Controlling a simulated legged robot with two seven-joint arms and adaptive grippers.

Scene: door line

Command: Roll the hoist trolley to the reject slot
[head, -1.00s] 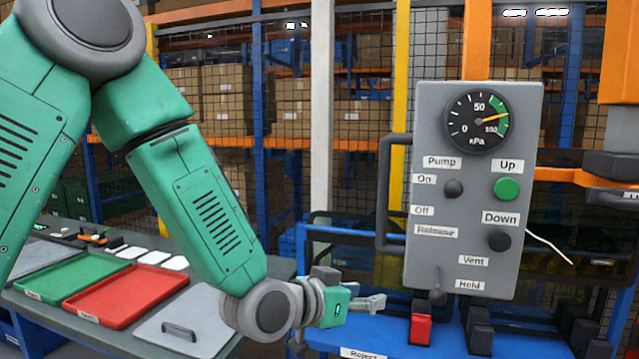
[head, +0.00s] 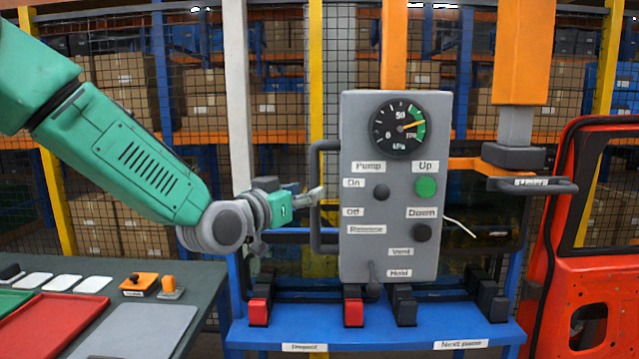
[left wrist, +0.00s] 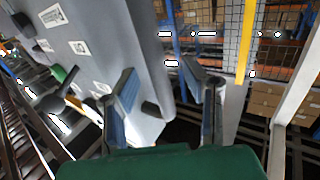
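The grey control box (head: 391,265) has a gauge, buttons, levers and a dark side handle (head: 316,170). It stands in front of an orange upright (head: 393,45); a second orange column (head: 523,50) with a grey lower end hangs to its right. A Reject label (head: 304,347) is on the left of the blue bench (head: 380,335), a second label on the right. My left gripper (head: 316,195) is at the handle; contact is unclear. In the left wrist view its fingers (left wrist: 165,90) are apart, with the box's edge and a dark stub between them. My right gripper is out of view.
A red door panel (head: 580,270) stands at the right. A dark table (head: 190,290) with a red tray (head: 55,325) and a grey lid or plate (head: 135,332) is at the left. Red and black blocks (head: 353,308) line the bench. Mesh fencing and shelves stand behind.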

